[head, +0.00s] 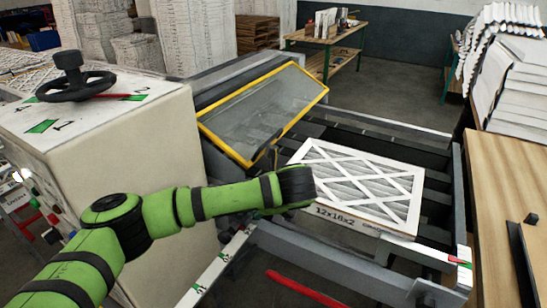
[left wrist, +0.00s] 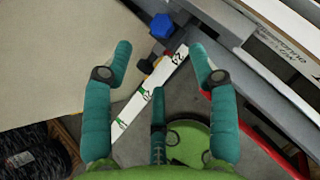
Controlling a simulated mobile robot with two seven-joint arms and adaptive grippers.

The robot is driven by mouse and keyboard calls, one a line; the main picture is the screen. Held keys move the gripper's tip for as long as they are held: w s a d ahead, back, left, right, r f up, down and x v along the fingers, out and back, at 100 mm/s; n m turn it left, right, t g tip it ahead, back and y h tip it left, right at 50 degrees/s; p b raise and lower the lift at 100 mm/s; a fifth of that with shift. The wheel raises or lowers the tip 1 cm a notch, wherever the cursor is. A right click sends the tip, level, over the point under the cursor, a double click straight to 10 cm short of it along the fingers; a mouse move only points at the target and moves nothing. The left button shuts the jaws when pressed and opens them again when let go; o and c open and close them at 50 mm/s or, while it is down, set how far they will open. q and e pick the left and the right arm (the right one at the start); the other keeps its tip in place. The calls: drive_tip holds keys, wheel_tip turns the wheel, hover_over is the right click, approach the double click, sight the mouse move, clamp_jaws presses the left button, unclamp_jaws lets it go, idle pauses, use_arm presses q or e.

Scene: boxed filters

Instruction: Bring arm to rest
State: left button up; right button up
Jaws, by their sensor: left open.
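My left arm reaches in from the left in the head view, and its dark wrist end (head: 297,186) is beside the near left corner of a white-framed filter. The left gripper (left wrist: 160,47) shows in the left wrist view with its two teal fingers spread and nothing between them. Its fingers are hidden in the head view. The filter (head: 362,184), marked 12x16x2, lies flat on the machine's dark rails. Its printed edge also shows at the upper right of the left wrist view (left wrist: 285,45), apart from the fingers. My right gripper is not in view.
A yellow-framed clear cover (head: 262,108) stands tilted behind the filter. A cream cabinet with a black handwheel (head: 75,82) is at left. A marked white strip (left wrist: 150,92) runs below the open fingers. A wooden table (head: 510,190) with stacked filters is at right.

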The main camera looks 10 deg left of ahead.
use_arm(q)
drive_tip(key=s+d+f+n+g+h, duration=0.1)
drive_tip(key=s+d+f+n+h, duration=0.35)
drive_tip(key=s+f, duration=0.3)
drive_tip(key=s+d+f+n+g+h, duration=0.2)
drive_tip(key=s+d+f+n+h, duration=0.15)
drive_tip(key=s+d+f, duration=0.35)
drive_tip(key=s+a+f+n+y, duration=0.1)
drive_tip(key=s+a+f+n, duration=0.2)
drive_tip(key=s+a+n, duration=0.6)
drive_tip(key=s+a+f+n+y, duration=0.1)
drive_tip(key=s+a+f+n, duration=0.2)
drive_tip(key=s+a+n, duration=0.6)
drive_tip(key=s+f+g+b, duration=0.1)
drive_tip(key=s+f, duration=0.1)
drive_tip(key=f, duration=1.1)
drive_tip(key=s+f+g+b, duration=0.1)
drive_tip(key=s+f, duration=0.1)
drive_tip(key=f, duration=1.1)
drive_tip(key=s+a+f, duration=0.3)
drive_tip(key=s+f, duration=0.9)
drive_tip(key=s, duration=0.2)
drive_tip(key=shift+f+m+g, duration=0.3)
drive_tip(key=shift+f+g, duration=0.1)
